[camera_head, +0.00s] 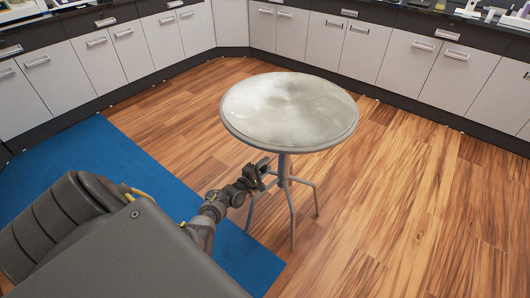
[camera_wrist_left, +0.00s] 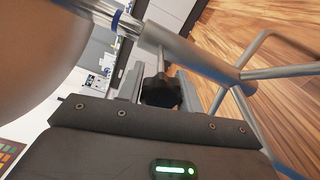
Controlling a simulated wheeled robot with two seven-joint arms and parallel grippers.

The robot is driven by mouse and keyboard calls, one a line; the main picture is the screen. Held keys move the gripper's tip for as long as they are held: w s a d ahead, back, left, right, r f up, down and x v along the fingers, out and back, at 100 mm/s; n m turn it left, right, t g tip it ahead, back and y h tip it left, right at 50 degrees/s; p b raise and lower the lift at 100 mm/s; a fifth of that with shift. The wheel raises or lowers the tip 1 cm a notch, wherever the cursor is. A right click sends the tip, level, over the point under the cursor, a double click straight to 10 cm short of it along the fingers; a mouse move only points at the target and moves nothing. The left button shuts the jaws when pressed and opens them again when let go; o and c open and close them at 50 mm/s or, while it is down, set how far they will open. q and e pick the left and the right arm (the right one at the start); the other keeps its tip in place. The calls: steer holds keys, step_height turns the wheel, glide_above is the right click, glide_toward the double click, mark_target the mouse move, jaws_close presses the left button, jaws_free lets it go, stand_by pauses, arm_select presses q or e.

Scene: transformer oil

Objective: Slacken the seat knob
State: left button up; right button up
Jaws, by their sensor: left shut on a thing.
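A stool with a round, pale, shiny seat (camera_head: 290,108) stands on the wood floor. My left gripper (camera_head: 262,170) reaches under the near-left edge of the seat, beside the stool's central post. In the left wrist view the dark, lobed seat knob (camera_wrist_left: 161,91) sits on a short stem on the grey post (camera_wrist_left: 195,55). The knob is between the fingers of my left gripper (camera_wrist_left: 160,97), which is shut on it. The knob is hidden in the head view by the gripper. My right gripper is not in view.
A blue mat (camera_head: 150,165) lies on the floor to the left of the stool. White cabinets (camera_head: 295,38) with dark counters run along the back and left. The stool's legs (camera_head: 292,215) splay out below. The floor to the right is clear.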

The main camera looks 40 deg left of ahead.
arm_select(q)
steer(key=shift+n, duration=0.4)
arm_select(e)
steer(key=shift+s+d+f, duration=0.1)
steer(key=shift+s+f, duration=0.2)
arm_select(q)
steer(key=o, duration=1)
steer(key=shift+s, duration=0.35)
steer(key=s+p, duration=0.2)
steer(key=s, duration=0.5)
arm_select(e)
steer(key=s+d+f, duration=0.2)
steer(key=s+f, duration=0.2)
arm_select(q)
steer(key=shift+w, duration=0.1)
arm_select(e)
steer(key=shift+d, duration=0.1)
